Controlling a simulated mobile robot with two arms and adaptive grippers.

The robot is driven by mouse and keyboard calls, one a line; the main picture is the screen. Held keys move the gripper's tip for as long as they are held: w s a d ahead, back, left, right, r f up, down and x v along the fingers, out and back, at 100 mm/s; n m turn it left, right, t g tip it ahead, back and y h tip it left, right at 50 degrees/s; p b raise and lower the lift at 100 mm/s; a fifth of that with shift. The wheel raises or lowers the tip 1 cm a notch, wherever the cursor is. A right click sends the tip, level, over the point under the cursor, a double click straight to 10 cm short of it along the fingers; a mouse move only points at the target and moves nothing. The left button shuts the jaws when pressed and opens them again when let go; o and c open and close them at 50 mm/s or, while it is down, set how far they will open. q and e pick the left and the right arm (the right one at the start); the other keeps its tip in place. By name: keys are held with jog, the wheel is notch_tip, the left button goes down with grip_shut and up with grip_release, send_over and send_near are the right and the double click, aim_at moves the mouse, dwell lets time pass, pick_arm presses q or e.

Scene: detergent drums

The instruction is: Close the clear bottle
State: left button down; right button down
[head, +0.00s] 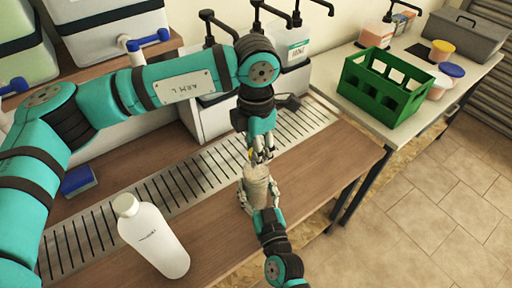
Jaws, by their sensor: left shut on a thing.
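The clear bottle (257,178), with pale beige contents, stands upright at the front right of the wooden counter. My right gripper (259,195) comes from the near side, its fingers against both sides of the bottle. My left gripper (261,155) points down just above the bottle's top. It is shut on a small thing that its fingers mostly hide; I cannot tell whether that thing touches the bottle. The bottle's mouth is hidden behind the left fingers.
A white bottle (152,238) with a cap stands at the front left. A slotted metal drain (190,178) runs along the counter. A blue sponge (78,180) lies behind. A green crate (385,88) and tubs stand on the right table. Pump containers line the back.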

pick_arm(q)
jog(key=shift+m, duration=1.2)
jog(key=c, duration=0.9)
grip_release()
notch_tip(320, 180, up, 12)
pick_arm(e)
jog(key=shift+c, duration=1.1)
grip_release()
